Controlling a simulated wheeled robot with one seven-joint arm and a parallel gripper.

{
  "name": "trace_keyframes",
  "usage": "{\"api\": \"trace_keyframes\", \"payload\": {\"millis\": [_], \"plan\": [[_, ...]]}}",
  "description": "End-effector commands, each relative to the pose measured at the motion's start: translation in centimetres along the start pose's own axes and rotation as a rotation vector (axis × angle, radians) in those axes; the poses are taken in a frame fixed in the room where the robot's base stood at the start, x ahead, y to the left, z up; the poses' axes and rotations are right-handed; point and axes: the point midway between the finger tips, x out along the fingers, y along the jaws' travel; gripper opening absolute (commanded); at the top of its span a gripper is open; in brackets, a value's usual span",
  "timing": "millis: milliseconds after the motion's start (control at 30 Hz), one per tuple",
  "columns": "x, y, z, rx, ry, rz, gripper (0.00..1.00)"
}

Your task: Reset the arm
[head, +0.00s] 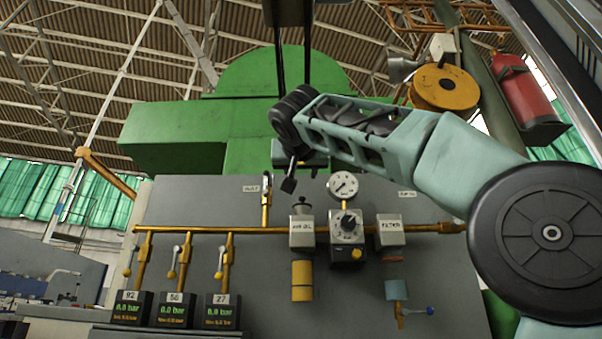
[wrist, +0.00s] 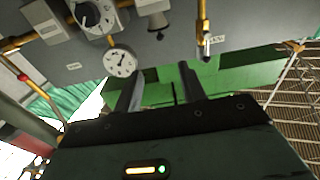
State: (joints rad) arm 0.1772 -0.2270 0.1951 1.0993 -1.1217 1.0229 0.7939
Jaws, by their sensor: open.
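My arm reaches in from the right in the head view. My gripper (head: 289,179) is in front of the top of the grey panel (head: 375,275), left of the pressure gauge (head: 342,185). In the wrist view my gripper (wrist: 160,88) shows two dark fingers spread apart with nothing between them. The same gauge (wrist: 120,63) appears just beyond the left finger in that view. I cannot tell from the head view how far the fingertips are from the panel.
A brass pipe (head: 190,229) crosses the panel with a dial regulator (head: 347,232), an air-oil unit (head: 302,228) and a filter (head: 391,232). Three digital readouts (head: 178,310) sit lower left. A green machine (head: 215,130) stands behind. A red extinguisher (head: 524,91) hangs upper right.

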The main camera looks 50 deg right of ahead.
Motion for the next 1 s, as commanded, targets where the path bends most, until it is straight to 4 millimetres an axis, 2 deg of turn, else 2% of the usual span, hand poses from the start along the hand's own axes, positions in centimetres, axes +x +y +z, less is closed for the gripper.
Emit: {"api": "trace_keyframes", "payload": {"millis": [500,567,633,767,833,967,1000], "plan": [[0.1,-0.1,0.1,-0.002,-0.002,-0.003,0.41],[0.2,-0.8,0.5,-0.012,-0.015,-0.017,0.41],[0.4,-2.4,1.7,-0.042,-0.046,-0.054,0.41],[0.4,-8.0,6.3,-0.140,-0.157,-0.190,0.41],[-0.3,-11.5,9.8,-0.210,-0.233,-0.285,0.41],[-3.0,-17.2,17.1,-0.339,-0.377,-0.464,0.41],[-4.2,-18.7,19.3,-0.377,-0.421,-0.518,0.41]]}}
